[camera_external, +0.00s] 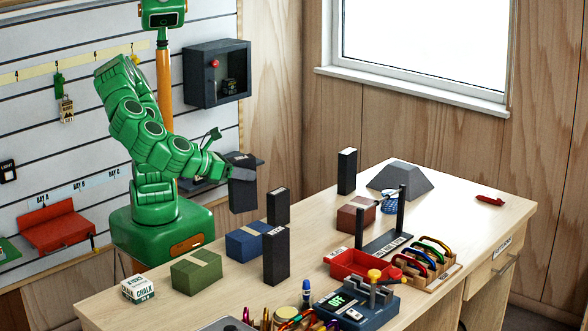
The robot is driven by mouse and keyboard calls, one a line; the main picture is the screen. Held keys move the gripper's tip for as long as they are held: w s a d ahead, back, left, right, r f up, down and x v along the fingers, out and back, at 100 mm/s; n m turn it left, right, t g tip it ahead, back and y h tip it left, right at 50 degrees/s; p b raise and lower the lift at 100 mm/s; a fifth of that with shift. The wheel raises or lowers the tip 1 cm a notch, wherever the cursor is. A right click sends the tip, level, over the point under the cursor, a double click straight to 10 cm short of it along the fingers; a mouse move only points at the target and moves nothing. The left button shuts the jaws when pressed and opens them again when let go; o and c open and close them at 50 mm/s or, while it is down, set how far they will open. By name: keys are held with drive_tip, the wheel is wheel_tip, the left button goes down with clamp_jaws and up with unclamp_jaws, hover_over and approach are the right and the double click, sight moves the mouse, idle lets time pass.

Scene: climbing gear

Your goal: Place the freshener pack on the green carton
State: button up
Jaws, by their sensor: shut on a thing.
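My gripper (241,172) is shut on a dark upright pack (243,197), which appears to be the freshener pack; its label is too small to read. The pack is held upright, clear of the desk top, near the desk's back-left edge. The green carton (195,277) lies on the desk, lower and to the left of my gripper. It has a pale tan band across its top, and its top is bare. The far finger and the pack's far side are hidden.
A blue carton (244,246) and two dark upright packs (278,205) (276,262) stand right of the green carton. A chalk box (138,289) stands to its left. Further right are another dark pack (347,171), a brown carton (350,222) and a red tray (352,269).

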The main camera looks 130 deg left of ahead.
drive_tip(key=s+d+r+m+t+h, duration=0.1)
drive_tip(key=s+d+r+m+t, duration=0.1)
drive_tip(key=s+d, duration=0.4)
drive_tip(key=s+d+r+m+t+h, duration=0.2)
drive_tip(key=s+d+t, duration=0.1)
drive_tip(key=s+d, duration=0.25)
drive_tip(key=w+d+f, duration=0.2)
drive_tip(key=w+f, duration=0.3)
drive_tip(key=f, duration=0.1)
drive_tip(key=w+d+f, duration=0.3)
drive_tip(key=w+f, duration=0.2)
drive_tip(key=f, duration=0.2)
drive_tip(key=shift+w+d+m, duration=0.3)
drive_tip(key=shift+w+m, duration=0.05)
drive_tip(key=shift+m, duration=0.05)
idle(0.4)
drive_tip(key=o, duration=1.1)
drive_tip(key=shift+f, duration=0.1)
